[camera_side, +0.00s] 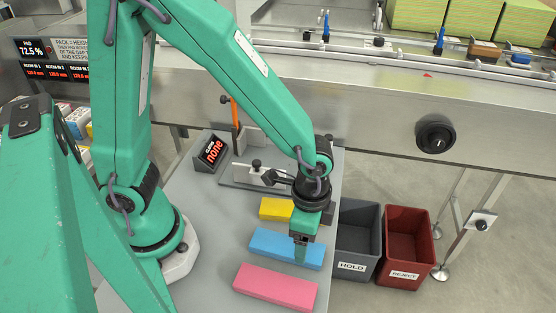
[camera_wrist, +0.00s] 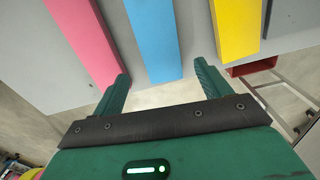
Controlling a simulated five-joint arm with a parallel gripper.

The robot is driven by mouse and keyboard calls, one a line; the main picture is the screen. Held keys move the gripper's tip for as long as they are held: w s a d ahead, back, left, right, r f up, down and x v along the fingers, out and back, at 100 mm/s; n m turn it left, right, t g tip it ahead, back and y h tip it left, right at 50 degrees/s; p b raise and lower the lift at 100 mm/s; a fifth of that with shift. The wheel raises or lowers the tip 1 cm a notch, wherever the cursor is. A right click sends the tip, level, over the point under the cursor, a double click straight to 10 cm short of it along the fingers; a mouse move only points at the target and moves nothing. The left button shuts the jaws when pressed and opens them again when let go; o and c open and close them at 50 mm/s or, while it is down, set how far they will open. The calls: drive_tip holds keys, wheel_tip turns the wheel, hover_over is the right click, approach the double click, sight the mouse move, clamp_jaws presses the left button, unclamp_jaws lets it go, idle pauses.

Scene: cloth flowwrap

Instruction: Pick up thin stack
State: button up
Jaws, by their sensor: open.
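Three flat, bar-shaped stacks lie side by side on the grey table. They are yellow (camera_side: 274,208), blue (camera_side: 270,244) and pink (camera_side: 275,288); I cannot tell for sure which one is the thin stack. My gripper (camera_side: 300,254) points down at the right part of the blue stack and hides some of it. In the wrist view my gripper (camera_wrist: 161,72) is open and empty, with the end of the blue stack (camera_wrist: 152,35) between its fingers. The pink stack (camera_wrist: 82,38) is left of the fingers and the yellow stack (camera_wrist: 236,28) right. Contact is unclear.
A grey HOLD bin (camera_side: 357,238) and a red REJECT bin (camera_side: 405,245) stand right of the table. A steel conveyor (camera_side: 360,110) runs behind.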

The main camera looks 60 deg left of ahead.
drive_tip(key=shift+f, duration=0.1)
drive_tip(key=shift+a+f, duration=0.2)
drive_tip(key=shift+f, duration=2.3)
drive_tip(key=c, duration=1)
drive_tip(key=shift+w+r, duration=0.1)
drive_tip(key=shift+r, duration=0.05)
drive_tip(key=shift+c, duration=0.2)
drive_tip(key=shift+r, duration=0.6)
wheel_tip(320, 180, up, 3)
drive_tip(key=shift+f, duration=0.2)
drive_tip(key=s+d+r, duration=0.5)
drive_tip(key=s+r, duration=0.2)
drive_tip(key=s, duration=0.3)
drive_tip(key=shift+s, duration=0.25)
